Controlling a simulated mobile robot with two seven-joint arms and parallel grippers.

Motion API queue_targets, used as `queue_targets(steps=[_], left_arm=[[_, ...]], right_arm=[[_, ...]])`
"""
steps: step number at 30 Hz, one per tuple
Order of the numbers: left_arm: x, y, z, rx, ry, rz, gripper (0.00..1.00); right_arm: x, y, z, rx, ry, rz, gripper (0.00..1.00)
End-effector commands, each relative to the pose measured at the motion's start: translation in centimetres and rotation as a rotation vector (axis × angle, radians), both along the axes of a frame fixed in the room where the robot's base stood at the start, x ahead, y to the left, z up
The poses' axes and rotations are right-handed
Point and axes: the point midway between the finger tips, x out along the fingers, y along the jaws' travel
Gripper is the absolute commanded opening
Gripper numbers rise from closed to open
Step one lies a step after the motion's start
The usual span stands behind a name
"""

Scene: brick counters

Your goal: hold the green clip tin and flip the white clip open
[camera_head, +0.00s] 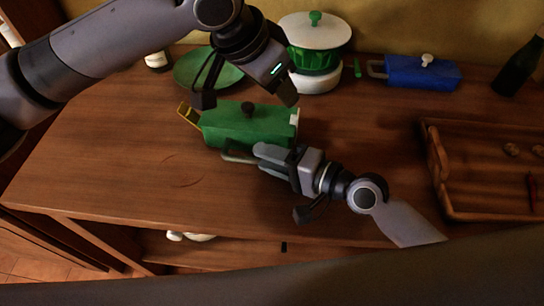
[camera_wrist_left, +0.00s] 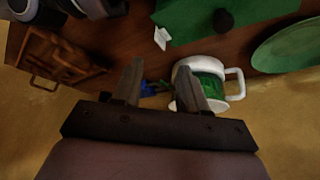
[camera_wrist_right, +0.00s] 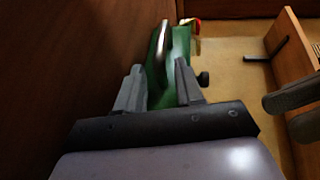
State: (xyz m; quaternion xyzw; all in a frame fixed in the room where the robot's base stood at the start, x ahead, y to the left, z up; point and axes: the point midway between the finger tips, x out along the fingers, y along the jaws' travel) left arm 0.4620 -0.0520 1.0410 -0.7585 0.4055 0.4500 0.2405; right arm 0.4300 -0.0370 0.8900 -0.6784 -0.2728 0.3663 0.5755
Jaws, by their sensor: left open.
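The green clip tin (camera_head: 243,127) stands on the counter with a dark knob on its lid and a yellow handle on its left. The white clip (camera_head: 294,118) is at its right end; it also shows in the left wrist view (camera_wrist_left: 162,38), sticking out from the tin's edge. My left gripper (camera_head: 291,97) is open and empty above the clip end. My right gripper (camera_head: 258,153) is at the tin's front, beside its grey handle (camera_head: 234,157). In the right wrist view, its fingers are apart with the tin (camera_wrist_right: 180,40) between them; whether they grip is unclear.
Behind the tin are a green plate (camera_head: 195,68) and a white-and-green pot (camera_head: 318,65). A blue tin (camera_head: 420,74) and dark bottle (camera_head: 516,70) stand at the back right. A wooden tray (camera_head: 455,208) is at the right. The front-left counter is clear.

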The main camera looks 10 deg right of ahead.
Motion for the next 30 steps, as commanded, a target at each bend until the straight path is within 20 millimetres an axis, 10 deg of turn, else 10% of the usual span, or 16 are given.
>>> queue_targets(steps=[6, 10, 30], left_arm=[[0.0, 0.0, 0.0, 0.0, 0.0, 0.0, 0.39], [0.1, -0.1, 0.0, 0.002, 0.005, 0.022, 0.0], [3.2, -2.6, 0.2, 0.059, 0.085, 0.766, 0.0]], right_arm=[[0.0, 0.0, 0.0, 0.0, 0.0, 0.0, 0.0], [0.0, 0.0, 0.0, -0.001, -0.001, 0.0, 0.0], [0.0, -0.1, 0.0, -0.002, -0.001, -0.001, 0.0]])
